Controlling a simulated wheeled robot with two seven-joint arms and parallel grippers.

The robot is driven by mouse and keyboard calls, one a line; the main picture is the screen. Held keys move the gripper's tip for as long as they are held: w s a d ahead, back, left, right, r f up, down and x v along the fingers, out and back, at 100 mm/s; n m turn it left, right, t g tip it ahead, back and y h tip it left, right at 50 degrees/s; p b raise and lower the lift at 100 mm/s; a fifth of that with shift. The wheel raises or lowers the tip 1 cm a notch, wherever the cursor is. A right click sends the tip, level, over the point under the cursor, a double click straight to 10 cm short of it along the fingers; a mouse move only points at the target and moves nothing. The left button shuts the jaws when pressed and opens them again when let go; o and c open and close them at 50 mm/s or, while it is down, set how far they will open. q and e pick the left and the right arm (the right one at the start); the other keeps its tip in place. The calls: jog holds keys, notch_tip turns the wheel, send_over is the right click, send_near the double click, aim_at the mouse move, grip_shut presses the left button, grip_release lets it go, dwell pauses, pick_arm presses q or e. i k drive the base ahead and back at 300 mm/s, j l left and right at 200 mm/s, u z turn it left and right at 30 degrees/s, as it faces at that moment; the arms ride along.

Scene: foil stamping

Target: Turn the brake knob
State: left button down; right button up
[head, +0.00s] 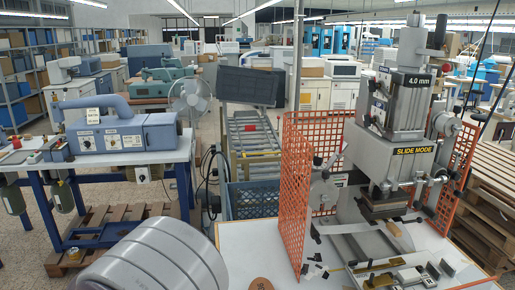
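A grey foil stamping press (400,140) stands on a white-topped table at the right, with labels reading "4.0 mm" and "SLIDE MODE". A round grey wheel or knob (446,124) sits on its right side, and a lever with a red part (437,35) rises at its top right. Small dark knobs and handles show around its head. I cannot tell which of these is the brake knob, as no label for it is legible. Neither of my grippers shows in this view.
An orange mesh guard (296,190) stands along the press's left side. The white table (245,240) has loose dark pieces and metal parts near the press; its left front is mostly clear. A blue-grey machine (125,130) stands on a bench at the left. Wooden pallets (485,190) stand at the right.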

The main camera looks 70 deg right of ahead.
aim_at(318, 160)
jog(key=i+z, duration=0.2)
jog(key=z, duration=0.2)
jog(key=i+z, duration=0.2)
jog(key=z, duration=0.25)
jog(key=i+j+z, duration=0.2)
jog(key=z, duration=0.2)
jog(key=i+z, duration=0.1)
jog(key=z, duration=0.4)
jog(key=i+z, duration=0.15)
jog(key=z, duration=0.35)
jog(key=i+z, duration=0.1)
jog(key=z, duration=0.4)
jog(key=i+j+z, duration=0.1)
jog(key=z, duration=0.4)
jog(key=j+z, duration=0.15)
jog(key=z, duration=0.35)
jog(key=i+j+z, duration=0.1)
jog(key=z, duration=0.4)
jog(key=j+z, duration=0.25)
jog(key=z, duration=0.2)
